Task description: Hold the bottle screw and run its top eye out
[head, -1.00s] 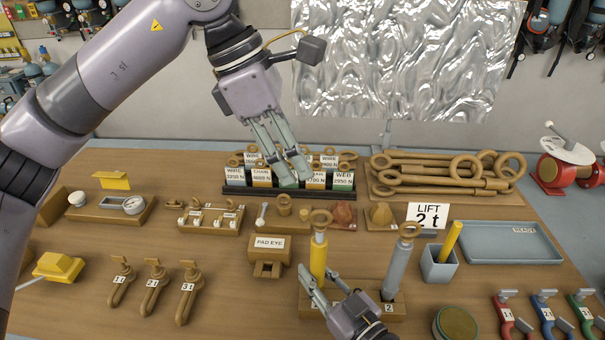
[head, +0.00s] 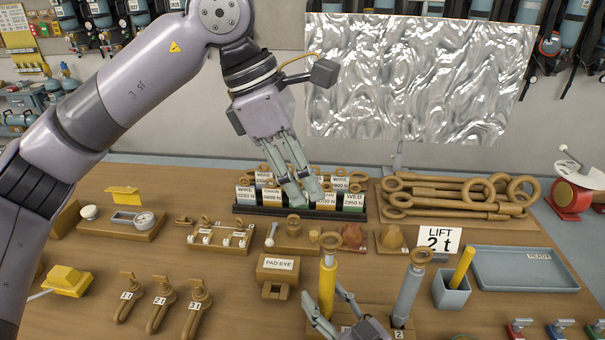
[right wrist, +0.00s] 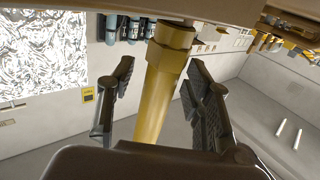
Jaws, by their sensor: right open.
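The yellow bottle screw (head: 327,287) stands upright in a wooden block, with a brown ring-shaped top eye (head: 331,241). A grey bottle screw (head: 407,292) with a similar eye stands to its right by the label 2. My right gripper (head: 325,297) is open around the yellow body. In the right wrist view the yellow bottle screw (right wrist: 157,88) stands between the spread fingers (right wrist: 160,95), with a visible gap on each side. My left gripper (head: 308,198) is open and empty, in front of the labelled rack, above and behind the yellow screw's eye.
The rack of labelled blocks (head: 240,208) and a pile of wooden eye rods (head: 450,200) stand at the back. A LIFT 2 t sign (head: 440,240), a grey cup (head: 450,291) and a READY tray (head: 490,283) are right. The PAD EYE block (head: 278,275) stands left of the yellow screw.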

